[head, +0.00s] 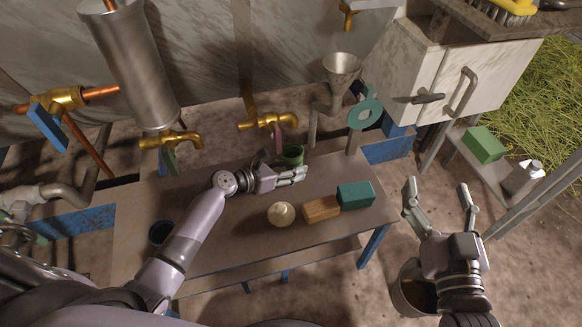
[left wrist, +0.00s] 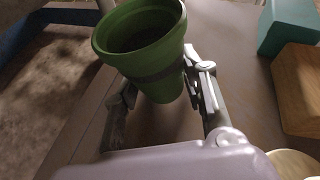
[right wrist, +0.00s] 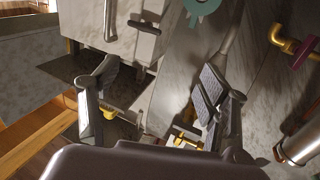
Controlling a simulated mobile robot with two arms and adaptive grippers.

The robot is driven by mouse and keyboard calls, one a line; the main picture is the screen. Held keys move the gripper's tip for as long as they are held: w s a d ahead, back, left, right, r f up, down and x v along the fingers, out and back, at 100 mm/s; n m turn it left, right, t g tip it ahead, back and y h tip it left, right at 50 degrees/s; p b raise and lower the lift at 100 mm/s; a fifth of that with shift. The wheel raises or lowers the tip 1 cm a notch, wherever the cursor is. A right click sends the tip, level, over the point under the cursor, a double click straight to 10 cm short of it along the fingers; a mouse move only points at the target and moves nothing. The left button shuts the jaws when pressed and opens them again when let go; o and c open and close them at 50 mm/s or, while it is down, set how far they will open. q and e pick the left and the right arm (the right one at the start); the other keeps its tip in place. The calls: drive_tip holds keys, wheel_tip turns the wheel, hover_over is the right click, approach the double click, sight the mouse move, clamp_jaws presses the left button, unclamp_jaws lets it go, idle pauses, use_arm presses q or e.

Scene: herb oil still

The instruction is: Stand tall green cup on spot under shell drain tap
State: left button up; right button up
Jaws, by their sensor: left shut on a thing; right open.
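The green cup (head: 292,154) is in my left gripper (head: 289,172), over the back of the bench. In the left wrist view the cup (left wrist: 138,45) is wide-mouthed and tapered, held between the two fingers (left wrist: 160,85). Its mouth faces up, and I cannot tell whether its base touches the bench. A brass tap with a pink handle (head: 267,122) is just behind the cup. Another brass tap with a green handle (head: 170,139) is further left, below a steel cylinder (head: 130,65). My right gripper (head: 437,190) is open and empty, right of the bench.
The bench (head: 225,240) carries a pale round object (head: 281,213), a wooden block (head: 321,208), a teal block (head: 355,195) and a dark blue cup (head: 160,232). A funnel (head: 342,69) stands behind. A bucket (head: 408,290) is below my right gripper. The bench's front middle is clear.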

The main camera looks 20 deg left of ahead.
use_arm(q)
drive_tip(key=o, duration=1.2)
drive_tip(key=shift+o, duration=0.2)
